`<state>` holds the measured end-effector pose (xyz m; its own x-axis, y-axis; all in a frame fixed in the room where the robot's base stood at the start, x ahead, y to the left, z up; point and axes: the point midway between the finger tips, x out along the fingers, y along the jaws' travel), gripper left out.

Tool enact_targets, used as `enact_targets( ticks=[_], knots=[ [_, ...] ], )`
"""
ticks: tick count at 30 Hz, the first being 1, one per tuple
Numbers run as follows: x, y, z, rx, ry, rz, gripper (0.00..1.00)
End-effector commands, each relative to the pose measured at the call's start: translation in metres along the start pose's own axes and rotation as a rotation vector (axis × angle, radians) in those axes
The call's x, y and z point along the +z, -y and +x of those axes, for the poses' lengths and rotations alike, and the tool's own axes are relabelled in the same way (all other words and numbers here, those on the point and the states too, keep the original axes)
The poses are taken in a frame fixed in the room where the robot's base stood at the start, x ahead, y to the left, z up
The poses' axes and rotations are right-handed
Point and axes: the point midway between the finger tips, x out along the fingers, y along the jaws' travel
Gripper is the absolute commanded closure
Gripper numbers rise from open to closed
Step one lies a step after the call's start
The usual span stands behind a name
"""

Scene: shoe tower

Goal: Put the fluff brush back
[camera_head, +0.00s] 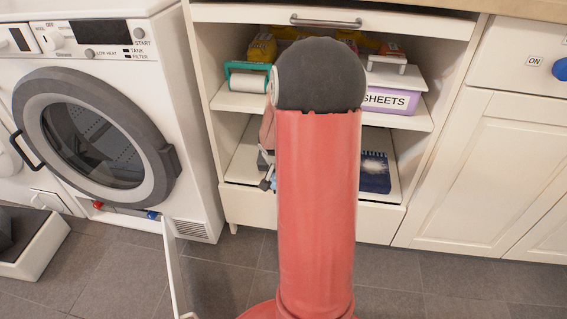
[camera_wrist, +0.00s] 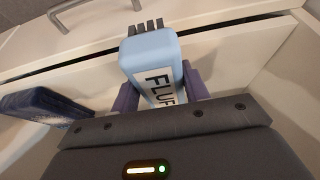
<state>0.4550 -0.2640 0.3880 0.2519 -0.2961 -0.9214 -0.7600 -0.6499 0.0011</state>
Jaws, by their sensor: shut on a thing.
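The fluff brush (camera_wrist: 150,50) is light blue with a white label reading "FLUF" and dark bristles at its far end. In the wrist view my gripper (camera_wrist: 160,88) has its purple fingers closed on the brush's two sides. The brush is in front of pale cabinet panels; I cannot tell whether it touches them. In the head view my red arm hides the brush and most of the gripper, which seems to be at the lower shelf, left of the arm.
The open cabinet has an upper shelf (camera_head: 415,122) with a lilac "SHEETS" box (camera_head: 393,100) and a teal-framed white roll (camera_head: 248,80). A dark blue item (camera_head: 375,172) lies in the lower compartment. A washing machine (camera_head: 100,120) stands left. An open white door (camera_head: 175,265) juts out lower left.

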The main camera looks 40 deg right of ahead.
Motion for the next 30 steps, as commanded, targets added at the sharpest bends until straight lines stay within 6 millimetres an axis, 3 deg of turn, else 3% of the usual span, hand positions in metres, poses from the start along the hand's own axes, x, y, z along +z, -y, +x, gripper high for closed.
enact_targets(
  ticks=[9,23,24,28,30],
  knots=[
    [-0.039,0.0,0.016,-0.001,0.001,0.003,0.73],
    [-0.034,0.0,0.026,-0.001,-0.001,0.001,0.73],
    [-0.034,0.0,0.025,-0.001,0.0,0.001,0.51],
    [-0.034,0.0,0.024,-0.001,0.0,0.0,0.34],
    [-0.034,0.0,0.024,-0.001,0.0,0.0,0.33]
  ],
)
